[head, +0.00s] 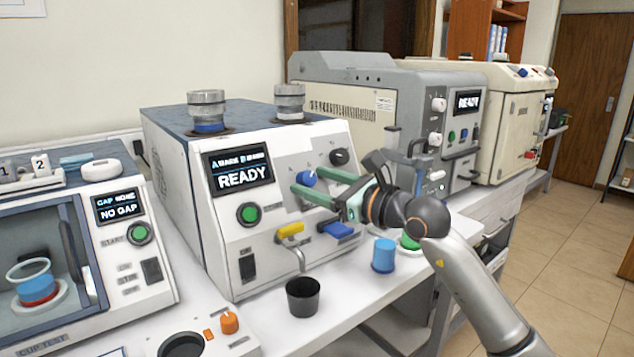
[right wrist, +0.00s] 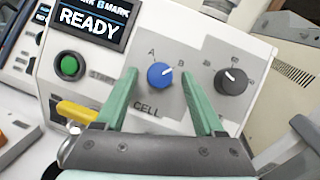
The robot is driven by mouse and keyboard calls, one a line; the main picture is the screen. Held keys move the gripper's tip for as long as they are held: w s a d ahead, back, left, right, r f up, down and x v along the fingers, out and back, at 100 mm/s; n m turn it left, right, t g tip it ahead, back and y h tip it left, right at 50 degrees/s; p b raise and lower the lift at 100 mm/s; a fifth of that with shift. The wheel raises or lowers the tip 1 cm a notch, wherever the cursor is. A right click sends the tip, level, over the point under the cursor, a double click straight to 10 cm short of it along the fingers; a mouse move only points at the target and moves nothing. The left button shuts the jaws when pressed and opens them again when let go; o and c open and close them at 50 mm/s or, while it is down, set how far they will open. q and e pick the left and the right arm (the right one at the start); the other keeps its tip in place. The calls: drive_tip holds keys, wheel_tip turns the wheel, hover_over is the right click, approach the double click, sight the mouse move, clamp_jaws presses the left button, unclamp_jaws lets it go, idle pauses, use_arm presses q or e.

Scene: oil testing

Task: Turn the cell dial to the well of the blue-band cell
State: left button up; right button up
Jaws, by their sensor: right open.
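The blue cell dial (head: 306,177) is on the sloped front panel of the grey-white tester, between the letters A and B; it also shows in the right wrist view (right wrist: 160,76). Its white mark appears to point up and right, but its exact setting is hard to tell. My right gripper (head: 297,181) has its green fingers apart on either side of the dial, with gaps visible in the right wrist view. A metal cell (head: 207,108) with a blue band stands in the left top well. My left gripper is out of view.
A dark knob (right wrist: 232,81) is right of the dial. The green start button (head: 249,214), a yellow lever (head: 290,230) and a blue lever (head: 338,230) are nearby. A black cup (head: 303,296) and a blue cup (head: 384,255) stand in front.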

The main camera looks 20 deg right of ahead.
drive_tip(key=shift+c, duration=0.4)
clamp_jaws()
